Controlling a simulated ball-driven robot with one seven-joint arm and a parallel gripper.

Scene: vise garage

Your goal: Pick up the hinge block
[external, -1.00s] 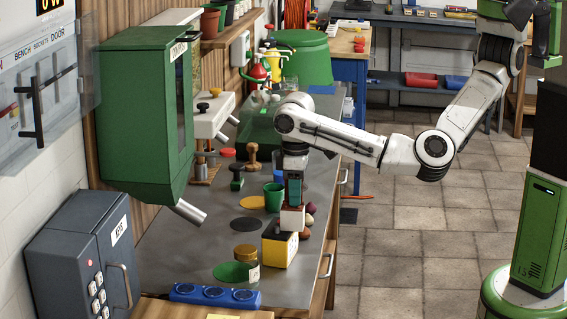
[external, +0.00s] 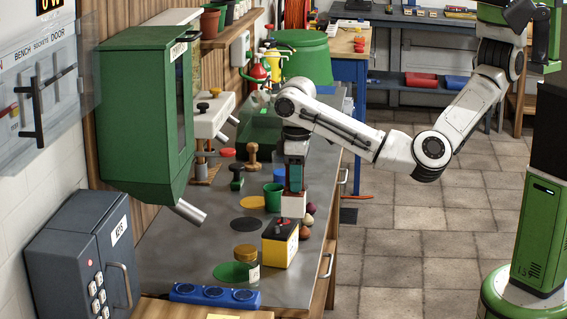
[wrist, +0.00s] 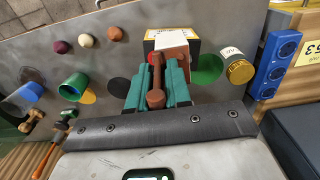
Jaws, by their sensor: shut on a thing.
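The hinge block (external: 293,206) shows in the external view as a pale block hanging just below my gripper (external: 295,186). In the wrist view, my gripper (wrist: 157,92) has its teal fingers shut on a red-brown upright part of the hinge block (wrist: 156,72). Its wider red-brown and whitish end lies beyond the fingertips. The block appears raised above the bench, close to a yellow, white and black battery-like box (external: 281,245). Whether its lower edge is clear of that box cannot be told.
A green cup (external: 273,197) and several small balls stand near the block. A green cabinet (external: 150,110) overhangs the bench's left side.

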